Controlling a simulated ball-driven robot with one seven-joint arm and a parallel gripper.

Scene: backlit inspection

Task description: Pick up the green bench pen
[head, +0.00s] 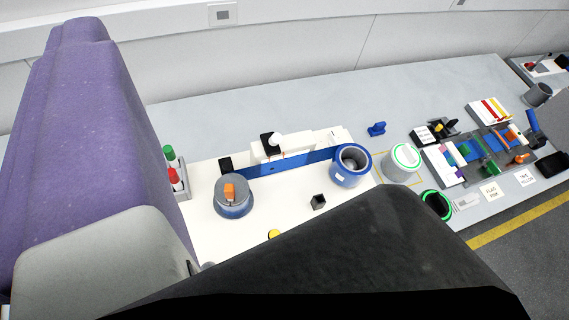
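A white pen-like piece with a green cap (170,155) stands upright in a small grey holder (184,194) at the left end of the white board. It fits the green bench pen best. A similar piece with a red cap (175,177) stands just in front of it. The large purple part of my arm at the left stands close beside the holder in the picture and hides what lies left of it. No fingers of my gripper can be made out, and nothing is seen held.
A white board (262,215) carries a grey-blue pot (233,197) with an orange piece and a blue ring-shaped pot (350,165). A grey-white tub (402,161) and a green-rimmed black cup (436,204) stand right of it. A tray of coloured parts (445,163) lies further right.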

